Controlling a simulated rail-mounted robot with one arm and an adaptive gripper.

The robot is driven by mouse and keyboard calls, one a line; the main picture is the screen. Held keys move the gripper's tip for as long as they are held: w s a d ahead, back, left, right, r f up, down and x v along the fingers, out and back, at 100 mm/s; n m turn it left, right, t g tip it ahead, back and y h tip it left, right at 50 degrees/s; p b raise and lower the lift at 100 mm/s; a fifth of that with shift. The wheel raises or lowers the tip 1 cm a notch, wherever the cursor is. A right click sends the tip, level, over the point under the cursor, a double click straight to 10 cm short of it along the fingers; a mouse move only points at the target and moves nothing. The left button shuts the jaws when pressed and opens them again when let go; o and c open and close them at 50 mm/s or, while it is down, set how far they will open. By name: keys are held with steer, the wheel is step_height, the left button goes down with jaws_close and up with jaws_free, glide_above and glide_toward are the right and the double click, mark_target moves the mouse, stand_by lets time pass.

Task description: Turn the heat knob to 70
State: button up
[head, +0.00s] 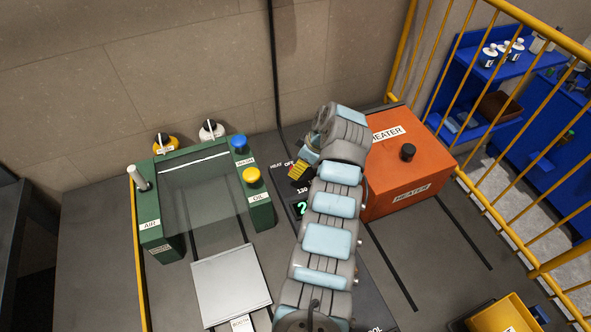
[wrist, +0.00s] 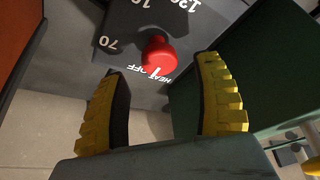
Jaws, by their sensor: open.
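The red heat knob (wrist: 158,54) shows in the wrist view on a dark panel (wrist: 117,22). Its white pointer mark lies on the side facing the OFF and HEAT lettering (wrist: 150,73). The 70 mark (wrist: 105,43) is to the left of the knob. My gripper (wrist: 164,68) is open, with one yellow ridged finger on each side of the knob in the picture. I see no contact, and the remaining depth to the knob is hard to tell. In the head view my gripper (head: 298,170) is over the panel and hides the knob.
An orange heater box (head: 425,176) stands right of my arm. The green press frame (head: 258,208), with blue (head: 239,142) and yellow (head: 251,175) knobs, stands left. A yellow rail (head: 500,225) runs at right.

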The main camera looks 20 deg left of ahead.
steer(key=shift+x, duration=1.85)
steer(key=c, duration=1.2)
